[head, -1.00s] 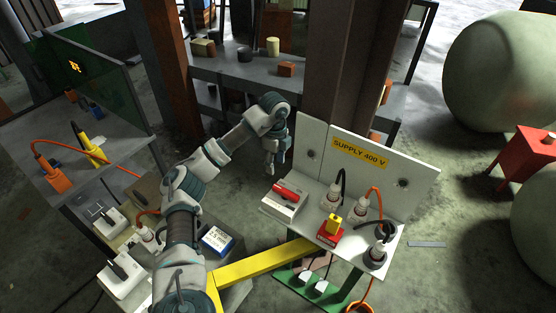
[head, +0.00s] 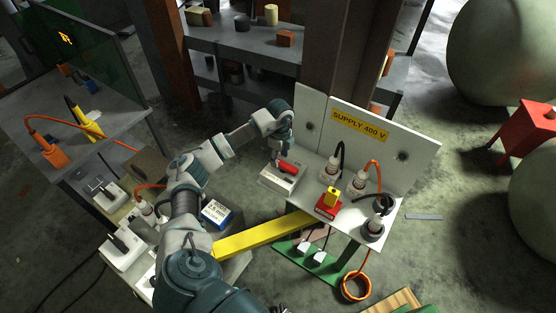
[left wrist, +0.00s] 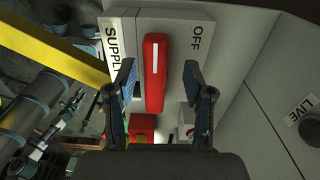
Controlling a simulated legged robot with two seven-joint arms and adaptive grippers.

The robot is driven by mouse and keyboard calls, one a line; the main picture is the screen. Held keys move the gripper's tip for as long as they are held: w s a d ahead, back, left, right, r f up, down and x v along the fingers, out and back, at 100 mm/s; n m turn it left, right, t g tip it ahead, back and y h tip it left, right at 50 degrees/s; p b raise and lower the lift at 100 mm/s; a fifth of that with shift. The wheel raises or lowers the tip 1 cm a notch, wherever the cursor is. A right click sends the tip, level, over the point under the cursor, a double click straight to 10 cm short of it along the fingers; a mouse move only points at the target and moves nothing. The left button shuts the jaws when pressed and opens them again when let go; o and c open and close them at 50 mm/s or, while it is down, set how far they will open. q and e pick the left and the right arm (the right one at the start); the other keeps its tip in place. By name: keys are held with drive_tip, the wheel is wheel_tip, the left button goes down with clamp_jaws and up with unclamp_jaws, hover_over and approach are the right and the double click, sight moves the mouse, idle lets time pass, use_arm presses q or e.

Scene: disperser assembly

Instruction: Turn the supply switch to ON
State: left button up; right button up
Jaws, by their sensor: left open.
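The supply switch (head: 278,180) is a pale box with a red handle (head: 288,168), standing on the bench at the left of the white panel. In the left wrist view the red handle (left wrist: 155,75) lies lengthwise between my fingers. The box face (left wrist: 178,30) carries an OFF label to the right of the handle and a SUPPLY label, partly covered, to the left. My left gripper (head: 276,157) is open just above the switch. In the left wrist view its fingertips (left wrist: 159,72) stand either side of the handle, with gaps visible. My right gripper is not in view.
The white panel (head: 420,155) with a SUPPLY 400 V sign rises behind the switch. Plugs with cables (head: 357,183) and a red and yellow block (head: 328,204) stand to its right. A yellow beam (head: 262,235) runs below and left.

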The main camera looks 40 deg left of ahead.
sight(285, 165)
use_arm(q)
drive_tip(key=d, duration=0.1)
drive_tip(key=d+f, duration=0.1)
drive_tip(key=d, duration=0.1)
drive_tip(key=shift+s+d, duration=0.2)
drive_tip(key=shift+d, duration=0.05)
drive_tip(key=shift+a+f, duration=0.2)
drive_tip(key=shift+a, duration=0.1)
drive_tip(key=shift+s+a+f, duration=0.1)
drive_tip(key=shift+a+f, duration=0.05)
drive_tip(key=shift+a, duration=0.45)
drive_tip(key=shift+a+f, duration=0.15)
drive_tip(key=shift+a, duration=0.45)
clamp_jaws()
drive_tip(key=shift+d, duration=0.2)
drive_tip(key=shift+d+r, duration=0.1)
drive_tip(key=shift+d, duration=0.4)
drive_tip(key=shift+a, duration=0.1)
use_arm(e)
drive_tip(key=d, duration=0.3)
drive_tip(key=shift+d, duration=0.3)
